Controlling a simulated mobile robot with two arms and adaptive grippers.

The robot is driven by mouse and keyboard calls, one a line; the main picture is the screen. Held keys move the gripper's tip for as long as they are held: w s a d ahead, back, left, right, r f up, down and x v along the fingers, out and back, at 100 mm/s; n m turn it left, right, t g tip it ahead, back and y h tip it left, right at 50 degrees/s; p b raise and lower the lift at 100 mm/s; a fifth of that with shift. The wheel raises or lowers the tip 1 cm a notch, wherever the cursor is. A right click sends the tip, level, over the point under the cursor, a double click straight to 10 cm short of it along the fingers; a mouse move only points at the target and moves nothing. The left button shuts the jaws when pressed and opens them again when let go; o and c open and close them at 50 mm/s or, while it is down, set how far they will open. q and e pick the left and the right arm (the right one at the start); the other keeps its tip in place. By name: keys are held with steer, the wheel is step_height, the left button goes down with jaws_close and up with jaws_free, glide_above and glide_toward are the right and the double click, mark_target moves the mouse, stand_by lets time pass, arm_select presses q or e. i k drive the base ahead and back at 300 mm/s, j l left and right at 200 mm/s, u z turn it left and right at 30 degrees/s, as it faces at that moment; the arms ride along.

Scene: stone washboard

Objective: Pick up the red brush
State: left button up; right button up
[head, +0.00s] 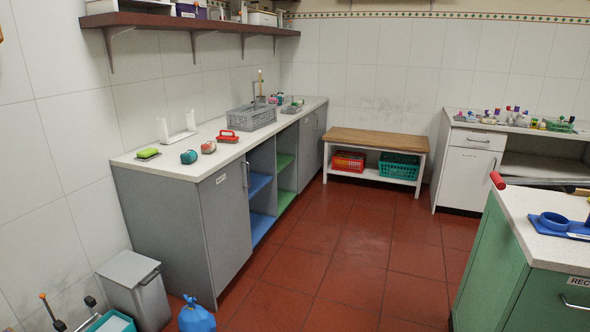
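A red brush (228,136) with a raised handle lies on the white top of the long grey counter (136,163), near its front edge. It is left of a grey crate. Nothing touches it from above. Neither of my grippers shows in the head view, so I cannot see whether they are open or shut.
A green sponge (148,153), a teal item (189,157) and a grey crate (250,117) share the counter. A grey bin (135,288) and blue bag (196,315) stand before it. A wooden bench (376,140) is behind; a green cabinet (515,265) is right. The red floor between is clear.

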mark_target(234, 139)
steer(key=i, duration=1.7)
